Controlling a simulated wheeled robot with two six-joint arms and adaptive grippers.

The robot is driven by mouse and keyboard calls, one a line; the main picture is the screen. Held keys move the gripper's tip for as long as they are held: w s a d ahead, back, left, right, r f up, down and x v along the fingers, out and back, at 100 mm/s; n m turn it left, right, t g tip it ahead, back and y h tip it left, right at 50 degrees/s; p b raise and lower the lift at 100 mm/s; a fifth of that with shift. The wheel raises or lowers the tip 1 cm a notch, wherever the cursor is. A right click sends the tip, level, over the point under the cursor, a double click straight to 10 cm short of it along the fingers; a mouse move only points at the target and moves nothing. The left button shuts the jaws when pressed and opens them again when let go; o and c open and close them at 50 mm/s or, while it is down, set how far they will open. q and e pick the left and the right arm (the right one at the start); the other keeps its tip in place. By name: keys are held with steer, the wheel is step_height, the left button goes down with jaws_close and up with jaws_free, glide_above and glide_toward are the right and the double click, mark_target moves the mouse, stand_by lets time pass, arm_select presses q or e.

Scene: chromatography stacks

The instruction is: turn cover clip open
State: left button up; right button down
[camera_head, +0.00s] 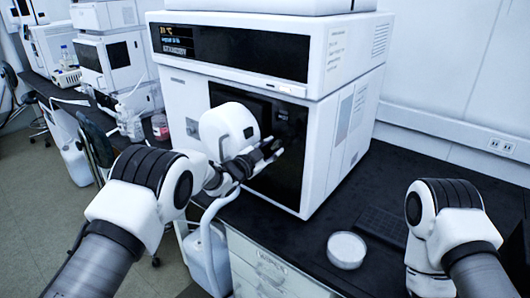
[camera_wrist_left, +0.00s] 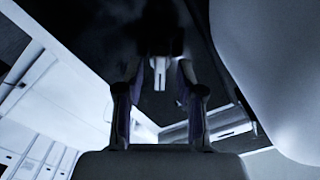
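The chromatography stack (camera_head: 240,50) stands on the dark bench, with a black glossy front cover (camera_head: 285,165) on its lower unit. My left gripper (camera_head: 273,150) is in front of this cover, its fingers apart. In the left wrist view the two fingers (camera_wrist_left: 160,85) are spread, and a small pale piece (camera_wrist_left: 159,74), which looks like the cover clip, shows between the fingertips against the dark cover. I cannot tell whether the fingers touch it. In the head view the clip cannot be made out, probably hidden behind my gripper. My right gripper is out of view.
A round white dish (camera_head: 346,250) and a dark keyboard (camera_head: 383,226) lie on the bench right of the stack. Drawers (camera_head: 262,270) are below the bench edge. Other instruments (camera_head: 115,62) and a capped jar (camera_head: 160,127) stand at the left.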

arm_select(q)
steer(key=v, duration=1.1)
steer(key=shift+s+a, duration=0.15)
steer(key=shift+s, duration=0.15)
